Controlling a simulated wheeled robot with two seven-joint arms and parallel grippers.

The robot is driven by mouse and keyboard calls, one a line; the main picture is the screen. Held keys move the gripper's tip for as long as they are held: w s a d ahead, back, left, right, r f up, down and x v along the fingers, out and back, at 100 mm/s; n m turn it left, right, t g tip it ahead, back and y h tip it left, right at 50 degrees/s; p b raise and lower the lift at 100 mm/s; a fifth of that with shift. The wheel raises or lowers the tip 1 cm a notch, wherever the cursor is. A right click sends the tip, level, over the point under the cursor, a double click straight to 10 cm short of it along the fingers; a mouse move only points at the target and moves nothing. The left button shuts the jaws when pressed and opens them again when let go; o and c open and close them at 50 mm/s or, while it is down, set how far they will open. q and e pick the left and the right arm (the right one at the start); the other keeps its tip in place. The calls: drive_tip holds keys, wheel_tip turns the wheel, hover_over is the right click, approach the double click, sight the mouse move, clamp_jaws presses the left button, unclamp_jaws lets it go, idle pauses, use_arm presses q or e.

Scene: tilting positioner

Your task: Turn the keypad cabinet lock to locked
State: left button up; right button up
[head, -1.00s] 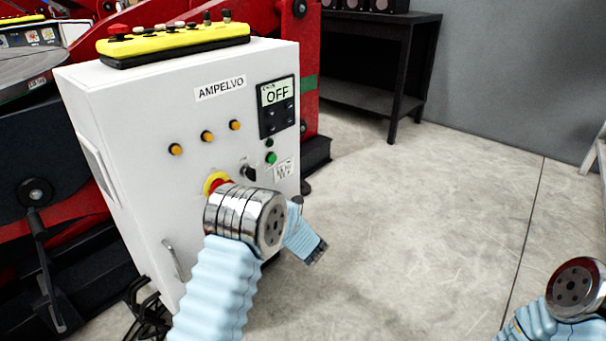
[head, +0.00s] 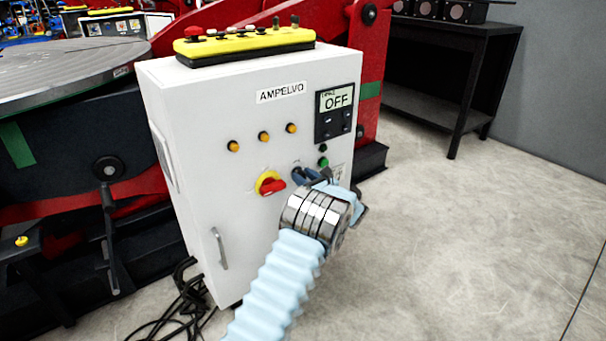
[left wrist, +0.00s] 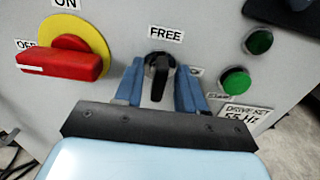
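The white cabinet (head: 185,215) carries a display panel with keys (head: 338,110) that reads OFF. In the left wrist view, a black rotary knob (left wrist: 159,75), which looks like the lock, sits below a FREE label (left wrist: 165,33). Its grip stands roughly upright in the picture. My left gripper (left wrist: 160,80) has its two blue fingers on either side of the knob, with a visible gap on each side. In the head view my left gripper (head: 311,176) is at the cabinet front and mostly hides the knob. My right gripper is out of view.
A red rotary switch on a yellow ring (left wrist: 72,58) is just left of the knob. A green button (left wrist: 235,80) is to the right. A yellow pendant (head: 245,44) lies on top of the cabinet. Cables (head: 185,300) lie on the floor; floor to the right is clear.

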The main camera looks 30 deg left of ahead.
use_arm(q)
drive_tip(key=shift+w+a, duration=0.25)
drive_tip(key=shift+a, duration=0.25)
clamp_jaws()
drive_tip(key=shift+f, duration=0.1)
